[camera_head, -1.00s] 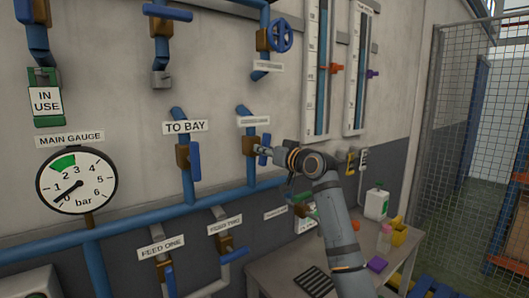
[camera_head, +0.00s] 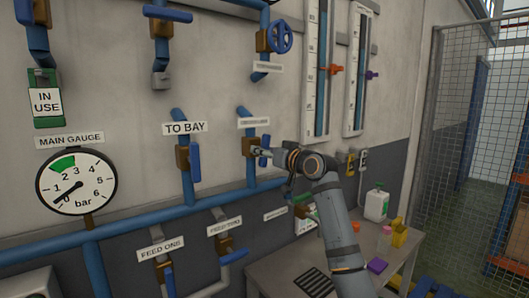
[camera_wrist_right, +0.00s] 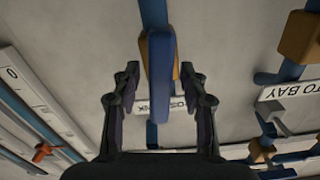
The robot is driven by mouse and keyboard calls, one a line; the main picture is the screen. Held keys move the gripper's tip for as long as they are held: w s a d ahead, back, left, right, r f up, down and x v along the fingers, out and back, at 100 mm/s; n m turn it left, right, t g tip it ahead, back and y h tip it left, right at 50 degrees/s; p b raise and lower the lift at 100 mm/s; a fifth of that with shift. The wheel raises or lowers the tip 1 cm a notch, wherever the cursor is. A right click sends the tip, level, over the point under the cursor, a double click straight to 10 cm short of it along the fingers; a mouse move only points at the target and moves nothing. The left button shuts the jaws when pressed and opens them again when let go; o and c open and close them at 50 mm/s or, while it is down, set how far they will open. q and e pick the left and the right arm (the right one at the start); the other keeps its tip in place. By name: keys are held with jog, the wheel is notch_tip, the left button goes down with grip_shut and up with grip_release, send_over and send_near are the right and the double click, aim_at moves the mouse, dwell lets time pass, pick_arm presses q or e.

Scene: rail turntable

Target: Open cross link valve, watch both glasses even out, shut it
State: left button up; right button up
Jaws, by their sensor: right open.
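The cross link valve sits on a vertical blue pipe under a small label, blurred in the head view. Its blue lever (camera_head: 265,150) stands upright, in line with the pipe. In the right wrist view the lever (camera_wrist_right: 161,75) is between the fingers of my right gripper (camera_wrist_right: 160,85), which is open with a gap on both sides. In the head view the right gripper (camera_head: 268,154) is at the lever and partly covers it. The two glasses, left (camera_head: 317,70) and right (camera_head: 356,70), show blue columns beside scales. My left gripper is out of view.
The TO BAY valve lever (camera_head: 195,162) hangs close to the left. A main gauge (camera_head: 76,181) reads near zero. A bench (camera_head: 290,268) below holds a white bottle (camera_head: 376,204) and small coloured items. A mesh fence (camera_head: 455,130) stands at the right.

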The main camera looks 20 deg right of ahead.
jog(key=v, duration=1.2)
